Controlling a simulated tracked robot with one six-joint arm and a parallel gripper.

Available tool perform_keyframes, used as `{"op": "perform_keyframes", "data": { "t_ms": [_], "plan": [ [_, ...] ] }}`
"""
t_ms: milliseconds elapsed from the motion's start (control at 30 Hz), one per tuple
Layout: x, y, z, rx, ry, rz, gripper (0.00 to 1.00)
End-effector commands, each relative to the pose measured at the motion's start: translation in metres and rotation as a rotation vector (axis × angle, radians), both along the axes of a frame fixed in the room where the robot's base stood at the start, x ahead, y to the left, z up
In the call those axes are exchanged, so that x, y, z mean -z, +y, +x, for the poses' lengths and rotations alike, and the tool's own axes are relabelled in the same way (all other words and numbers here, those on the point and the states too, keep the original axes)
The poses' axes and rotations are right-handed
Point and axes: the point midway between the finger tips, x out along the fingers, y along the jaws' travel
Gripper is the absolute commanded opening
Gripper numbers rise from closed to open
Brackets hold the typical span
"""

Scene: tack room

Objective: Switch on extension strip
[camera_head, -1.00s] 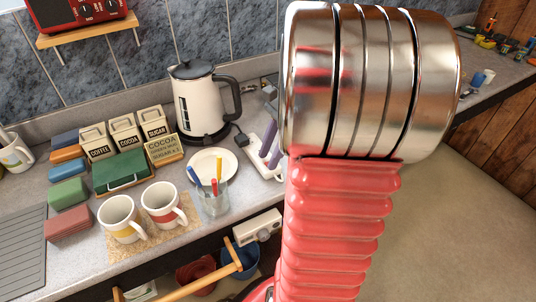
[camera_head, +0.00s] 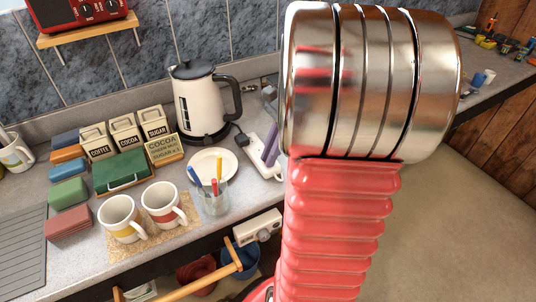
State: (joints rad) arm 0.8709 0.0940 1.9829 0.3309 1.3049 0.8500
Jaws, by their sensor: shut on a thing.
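The white extension strip (camera_head: 254,153) lies on the worktop to the right of the kettle, partly hidden behind my arm. A dark plug sits at its upper left end. My gripper (camera_head: 269,152) shows only as purple fingers at the left edge of my metal arm link. The fingers are close together at the strip and shut on it. My arm hides the rest of the gripper and the strip's right side, and the switch cannot be made out.
Two mugs, storage boxes and a green case (camera_head: 121,171) fill the worktop further left. A wall socket (camera_head: 268,82) is behind.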

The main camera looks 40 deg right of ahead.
Motion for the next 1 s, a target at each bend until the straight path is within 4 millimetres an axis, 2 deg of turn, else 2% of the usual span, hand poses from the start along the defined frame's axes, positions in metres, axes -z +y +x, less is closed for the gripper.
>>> {"op": "perform_keyframes", "data": {
  "t_ms": [500, 900, 933, 1000],
  "plan": [
    [0.0001, 0.0089, 0.0022, -0.004, 0.065, -0.222, 0.00],
    [0.0004, 0.0084, 0.0024, -0.001, 0.070, -0.246, 0.00],
    [0.0004, 0.0085, 0.0024, -0.001, 0.070, -0.246, 0.13],
    [0.0003, 0.0084, 0.0024, -0.001, 0.070, -0.246, 0.18]
  ]
}}
